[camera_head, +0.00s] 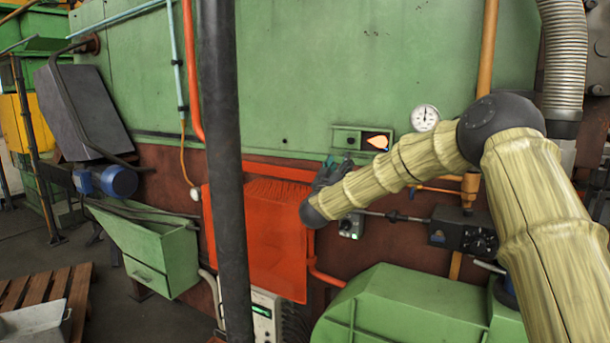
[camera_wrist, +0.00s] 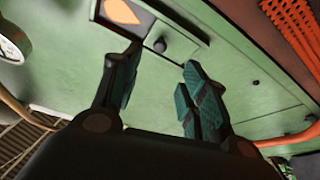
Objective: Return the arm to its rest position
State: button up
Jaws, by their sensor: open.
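My arm, in a tan ribbed sleeve, reaches in from the right of the head view toward the green furnace wall (camera_head: 340,70). My gripper (camera_head: 328,172) is partly hidden behind the wrist there, just below and left of a small panel (camera_head: 348,140) with a knob and an orange flame-shaped opening (camera_head: 377,142). In the wrist view my gripper (camera_wrist: 160,85) is open, its two teal-padded fingers apart with nothing between them. The panel's dark knob (camera_wrist: 159,45) shows beyond the fingertips, apart from them as far as I can tell.
A round gauge (camera_head: 425,118) is right of the panel. A dark vertical post (camera_head: 222,170) crosses the view on the left. A green housing (camera_head: 400,305) lies below the arm. Pipes and a valve box (camera_head: 462,232) are close by.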

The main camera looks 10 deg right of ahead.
jog(key=s+a+f+n+y+b, duration=0.1)
jog(key=a+f+n+y, duration=0.3)
jog(key=f, duration=1.1)
jog(key=s+a+f+n+g+y+b, duration=0.1)
jog(key=s+a+f+g+y, duration=0.15)
jog(key=s+f, duration=0.65)
jog(key=s+a+f+g+y+b, duration=0.1)
jog(key=s+a+f+y, duration=0.25)
jog(key=f, duration=1.25)
jog(key=s+a+f+n+g+y+b, duration=0.15)
jog(key=s+a+f, duration=0.35)
jog(key=f, duration=0.7)
jog(key=s+f+m+g+y, duration=0.1)
jog(key=s+f+g, duration=0.2)
jog(key=s+f, duration=0.75)
jog(key=s+f+g+y, duration=0.1)
jog(key=s+f+g, duration=0.2)
jog(key=s+f, duration=0.75)
jog(key=s+d+m+g+b, duration=0.1)
jog(key=s+g, duration=0.5)
jog(key=s, duration=2.4)
jog(key=shift+s+d+f+m+g+b, duration=0.15)
jog(key=shift+d+f+m+g+b, duration=0.25)
jog(key=shift+d+b, duration=0.55)
jog(key=shift+d, duration=0.15)
